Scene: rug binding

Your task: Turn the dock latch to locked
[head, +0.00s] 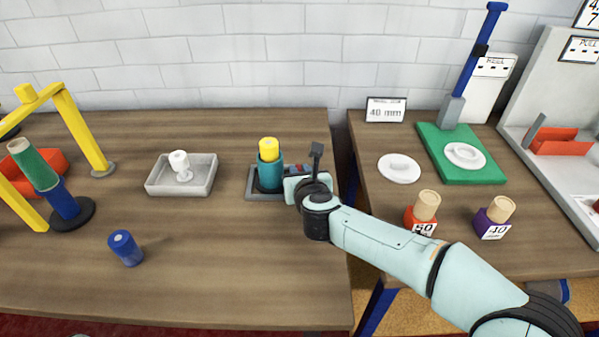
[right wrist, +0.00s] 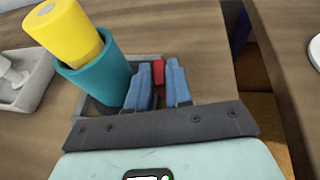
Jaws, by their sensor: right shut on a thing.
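The dock (head: 253,194) is a flat grey base near the right edge of the left table; its rim also shows in the right wrist view (right wrist: 84,104). A teal cup (head: 270,176) with a yellow cylinder (head: 269,150) in its top stands upright on it. In the right wrist view a small red part, seemingly the latch (right wrist: 158,73), shows between the blue fingers of my right gripper (right wrist: 162,84). This gripper is shut on it, just right of the teal cup. The fingers hide most of the latch, so I cannot tell its turn. My left gripper is out of view.
A grey tray (head: 208,186) with a white spool stands left of the dock. The right table, across a gap, holds white discs and labelled pots. The left table's front middle is clear.

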